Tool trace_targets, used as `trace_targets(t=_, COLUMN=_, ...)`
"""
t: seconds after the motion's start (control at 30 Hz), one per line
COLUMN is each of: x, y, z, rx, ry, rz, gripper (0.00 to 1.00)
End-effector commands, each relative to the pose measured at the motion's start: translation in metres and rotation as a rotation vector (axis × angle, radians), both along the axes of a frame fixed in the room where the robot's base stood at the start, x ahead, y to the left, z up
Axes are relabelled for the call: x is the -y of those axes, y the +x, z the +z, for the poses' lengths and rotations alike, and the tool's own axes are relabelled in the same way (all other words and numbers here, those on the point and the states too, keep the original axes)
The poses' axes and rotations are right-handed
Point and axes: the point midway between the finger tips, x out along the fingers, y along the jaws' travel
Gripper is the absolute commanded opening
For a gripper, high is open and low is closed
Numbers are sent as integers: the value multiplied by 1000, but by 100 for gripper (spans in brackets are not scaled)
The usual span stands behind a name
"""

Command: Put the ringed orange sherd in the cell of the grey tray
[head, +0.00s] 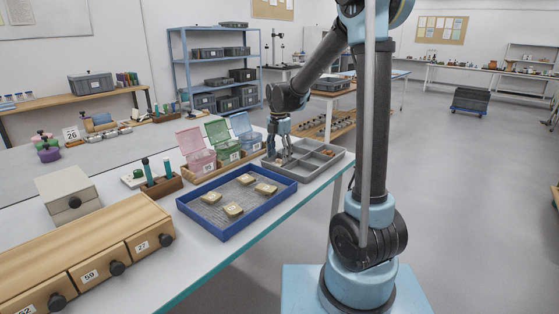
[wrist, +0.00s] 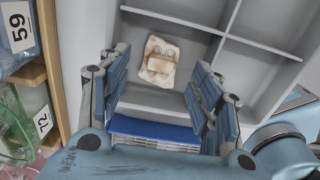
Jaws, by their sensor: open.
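The grey tray (head: 327,163) stands on the table and is split by walls into several cells; it also shows in the wrist view (wrist: 225,72). A pale cream sherd with orange-brown marks (wrist: 161,61) lies in one cell, close to the cell's walls. I cannot make out a clear ring on it. My gripper (head: 279,153) is over that cell and points down. In the wrist view my gripper (wrist: 163,72) is open, its fingers on either side of the sherd and apart from it.
A blue tray (head: 234,233) with several tan sherds (head: 233,209) lies in front of the grey tray. Pink (head: 201,162), green and blue lidded boxes stand in a wooden rack to the left. Wooden drawers (head: 90,255) fill the near left of the table.

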Motion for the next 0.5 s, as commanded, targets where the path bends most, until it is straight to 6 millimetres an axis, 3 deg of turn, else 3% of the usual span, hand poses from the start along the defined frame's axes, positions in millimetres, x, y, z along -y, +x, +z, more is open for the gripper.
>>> trace_targets(t=0.5, x=-1, y=-1, z=83, rx=0, ry=0, rz=0, gripper=58)
